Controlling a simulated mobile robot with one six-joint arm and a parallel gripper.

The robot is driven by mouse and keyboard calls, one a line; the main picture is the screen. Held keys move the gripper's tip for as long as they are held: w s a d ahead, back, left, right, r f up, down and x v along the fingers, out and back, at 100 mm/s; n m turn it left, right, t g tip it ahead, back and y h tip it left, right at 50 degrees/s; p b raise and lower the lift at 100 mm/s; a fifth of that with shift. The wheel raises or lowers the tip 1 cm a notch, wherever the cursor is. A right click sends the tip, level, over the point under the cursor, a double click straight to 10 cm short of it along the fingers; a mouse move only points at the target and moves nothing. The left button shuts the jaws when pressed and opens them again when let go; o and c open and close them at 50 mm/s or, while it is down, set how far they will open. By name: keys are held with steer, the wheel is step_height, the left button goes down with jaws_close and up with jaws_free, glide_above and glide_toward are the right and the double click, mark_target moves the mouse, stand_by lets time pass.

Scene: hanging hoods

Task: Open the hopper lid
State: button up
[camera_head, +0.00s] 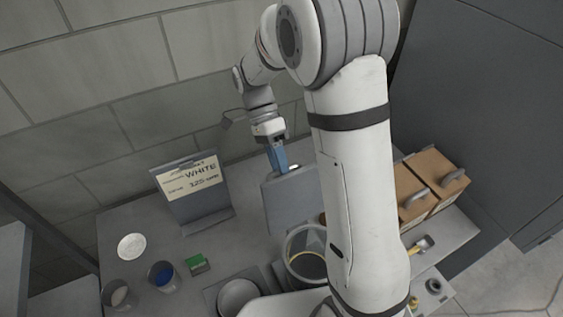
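A flat grey panel (289,203), which looks like the hopper lid, stands steeply tilted behind a round container (305,243) with a yellowish ring inside. My arm hides the panel's right part and part of the container. My gripper (279,167) points down with its blue end at the panel's top edge, near a small pale piece (294,168). I cannot tell whether it touches the panel or grips anything.
A sign reading "WHITE" (190,181) stands at left on the grey table. A white dish (131,246), blue-filled cup (163,276), green block (197,263) and grey bowl (238,296) sit in front. Brown boxes with handles (433,172) and a yellow-handled tool (419,246) are at right.

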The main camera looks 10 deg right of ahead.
steer(key=b+v, duration=0.2)
steer(key=v, duration=0.5)
steer(key=shift+w+r, duration=0.25)
steer(key=shift+r, duration=0.05)
steer(key=p+x, duration=0.2)
steer(key=x, duration=0.6)
stand_by(0.4)
steer(key=shift+r+y, duration=0.15)
steer(key=shift+y, duration=0.15)
